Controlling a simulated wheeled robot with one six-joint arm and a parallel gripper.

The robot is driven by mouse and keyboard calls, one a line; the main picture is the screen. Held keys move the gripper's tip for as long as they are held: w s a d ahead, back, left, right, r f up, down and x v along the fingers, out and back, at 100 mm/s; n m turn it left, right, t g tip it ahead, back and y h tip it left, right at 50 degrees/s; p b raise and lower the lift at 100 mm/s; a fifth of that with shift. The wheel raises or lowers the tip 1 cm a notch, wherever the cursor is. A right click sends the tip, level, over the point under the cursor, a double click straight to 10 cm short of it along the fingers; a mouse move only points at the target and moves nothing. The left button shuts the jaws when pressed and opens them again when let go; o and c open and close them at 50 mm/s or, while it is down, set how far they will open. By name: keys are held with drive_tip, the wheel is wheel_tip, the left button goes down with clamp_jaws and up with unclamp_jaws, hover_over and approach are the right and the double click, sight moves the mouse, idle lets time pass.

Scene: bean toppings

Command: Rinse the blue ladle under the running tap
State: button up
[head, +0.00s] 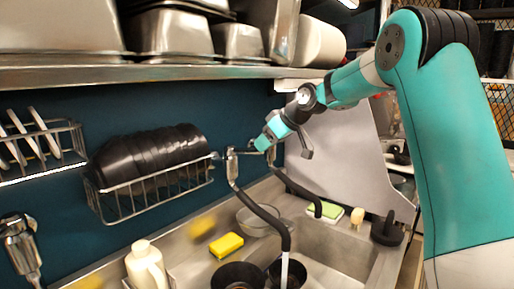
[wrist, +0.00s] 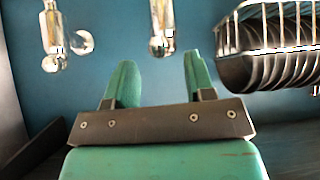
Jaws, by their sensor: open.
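My gripper (head: 266,142) is at the wall above the sink, near the tap's metal wall fitting (head: 232,165). In the wrist view my gripper (wrist: 160,75) is open, with nothing between its teal fingers. Metal fittings (wrist: 161,28) show on the wall beyond the fingertips. The tap's dark curved spout (head: 268,215) hangs over the sink (head: 335,245). A thin stream of water (head: 284,270) runs from it toward dark bowls (head: 238,276). I cannot make out the blue ladle in either view.
A wire rack of black bowls (head: 150,158) hangs on the wall at left and also shows in the wrist view (wrist: 265,70). A shelf (head: 150,71) with steel pans runs above. A yellow sponge (head: 226,245), glass bowl (head: 258,219) and white bottle (head: 146,266) stand by the sink.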

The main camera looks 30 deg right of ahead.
sight(257, 151)
drive_tip(key=shift+p+x, duration=0.6)
drive_tip(key=shift+x, duration=2)
clamp_jaws()
